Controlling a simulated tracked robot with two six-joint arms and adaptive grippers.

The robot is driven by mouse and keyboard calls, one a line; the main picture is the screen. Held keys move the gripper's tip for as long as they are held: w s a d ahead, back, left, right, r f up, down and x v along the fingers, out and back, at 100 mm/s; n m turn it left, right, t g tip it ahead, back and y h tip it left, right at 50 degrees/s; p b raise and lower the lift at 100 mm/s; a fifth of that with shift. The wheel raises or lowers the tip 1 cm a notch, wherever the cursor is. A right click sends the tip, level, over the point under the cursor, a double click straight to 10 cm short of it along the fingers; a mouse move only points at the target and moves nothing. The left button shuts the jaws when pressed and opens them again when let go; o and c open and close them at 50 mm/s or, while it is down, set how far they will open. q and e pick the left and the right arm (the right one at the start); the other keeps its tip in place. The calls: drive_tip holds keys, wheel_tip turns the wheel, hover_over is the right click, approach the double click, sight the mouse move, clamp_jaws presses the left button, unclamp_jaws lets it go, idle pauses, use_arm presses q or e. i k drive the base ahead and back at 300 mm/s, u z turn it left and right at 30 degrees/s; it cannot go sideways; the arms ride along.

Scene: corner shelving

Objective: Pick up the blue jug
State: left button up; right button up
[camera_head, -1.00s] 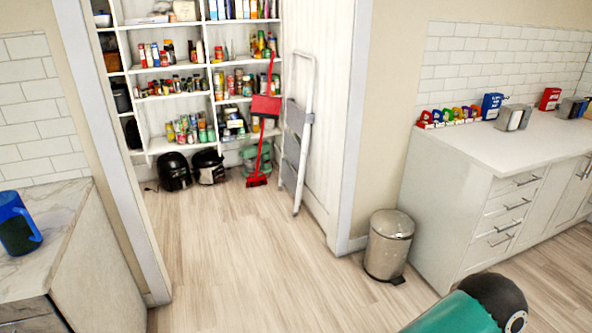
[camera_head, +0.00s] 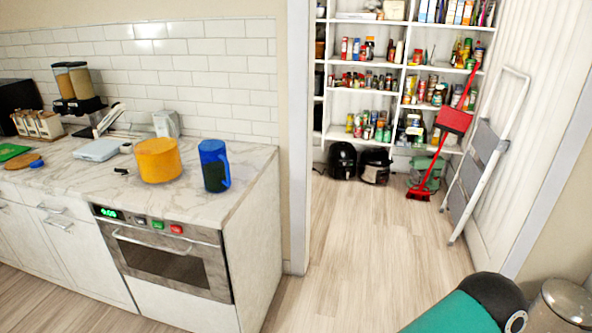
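The blue jug (camera_head: 214,166) stands upright on the marble counter, near its right end. It has a blue rim and handle, with the handle on its right side, and a dark, see-through lower body. A yellow-orange container (camera_head: 158,160) stands just left of it. Neither of my grippers shows in the view. Only a green and black part of my own arm shows at the bottom right, far from the jug.
The counter (camera_head: 200,203) has an oven (camera_head: 165,252) below it. Cereal dispensers (camera_head: 77,85), a white scale-like box (camera_head: 96,150) and a green board (camera_head: 10,152) stand further left. A doorway opens onto pantry shelves. A stepladder (camera_head: 485,150) and bin (camera_head: 562,305) are at right. Floor before the doorway is clear.

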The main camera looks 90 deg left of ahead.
sight(216, 168)
drive_tip(key=z, duration=0.75)
drive_tip(key=i, duration=0.15)
drive_tip(key=u, duration=2.5)
drive_tip(key=i, duration=0.3)
drive_tip(key=u, duration=2.25)
drive_tip(key=k, duration=0.45)
drive_tip(key=u, duration=0.95)
drive_tip(key=k, duration=0.85)
drive_tip(key=u, duration=0.6)
drive_tip(key=i, duration=0.6)
drive_tip(key=z, duration=1.3)
drive_tip(key=i, duration=1.5)
drive_tip(key=z, duration=0.75)
drive_tip(key=i, duration=0.35)
drive_tip(key=u, duration=0.05)
